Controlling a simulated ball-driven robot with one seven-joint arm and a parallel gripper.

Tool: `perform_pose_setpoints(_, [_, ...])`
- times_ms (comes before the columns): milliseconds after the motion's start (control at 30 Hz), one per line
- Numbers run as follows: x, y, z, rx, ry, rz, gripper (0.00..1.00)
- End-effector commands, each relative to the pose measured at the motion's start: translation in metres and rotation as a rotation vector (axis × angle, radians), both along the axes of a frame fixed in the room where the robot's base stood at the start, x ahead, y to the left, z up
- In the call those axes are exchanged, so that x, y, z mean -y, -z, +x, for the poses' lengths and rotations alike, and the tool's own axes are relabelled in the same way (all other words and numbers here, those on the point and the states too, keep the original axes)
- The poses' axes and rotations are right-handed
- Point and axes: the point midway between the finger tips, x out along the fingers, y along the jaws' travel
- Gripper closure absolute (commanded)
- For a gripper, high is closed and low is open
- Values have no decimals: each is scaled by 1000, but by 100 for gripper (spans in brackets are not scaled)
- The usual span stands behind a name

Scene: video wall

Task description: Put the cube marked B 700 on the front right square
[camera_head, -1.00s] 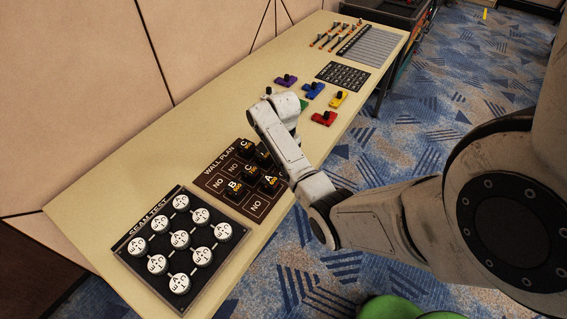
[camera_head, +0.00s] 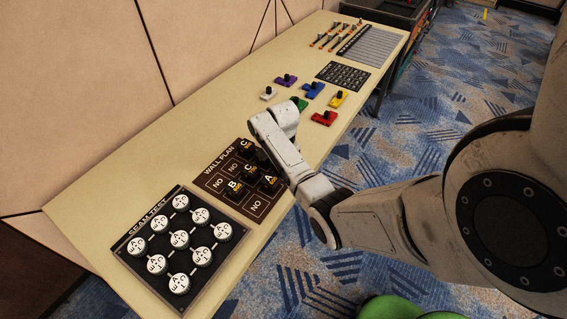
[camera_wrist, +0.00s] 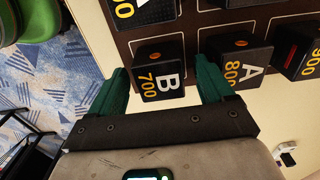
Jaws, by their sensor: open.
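In the wrist view the cube marked B 700 (camera_wrist: 158,70) is black with a white B and yellow 700. My gripper (camera_wrist: 163,82) is open, its green fingers on either side of this cube. Small gaps seem to show, but contact is hard to judge. The cube appears to stand on the wall plan board (camera_head: 219,157), at the carpet-side corner of the row nearest my gripper, which matches the front right square. In the head view my arm hides that square and the cube.
The cube marked A 800 (camera_wrist: 237,63) stands close beside the right finger. Another cube marked 900 (camera_wrist: 301,50) is beyond it. The seam test board (camera_head: 180,245) with white discs lies left of the plan. Coloured pieces, including a red one (camera_head: 323,118), lie behind my arm.

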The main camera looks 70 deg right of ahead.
Motion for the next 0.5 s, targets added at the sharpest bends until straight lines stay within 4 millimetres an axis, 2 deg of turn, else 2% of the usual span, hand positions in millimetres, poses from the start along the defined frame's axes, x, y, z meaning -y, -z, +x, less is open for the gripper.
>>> perform_pose_setpoints(267, [0, -6, 0, 1, 0, 0, 19])
perform_pose_setpoints(367, [0, -18, 1, 3, 0, -2, 19])
perform_pose_setpoints(500, [0, -44, 2, 4, -1, -2, 19])
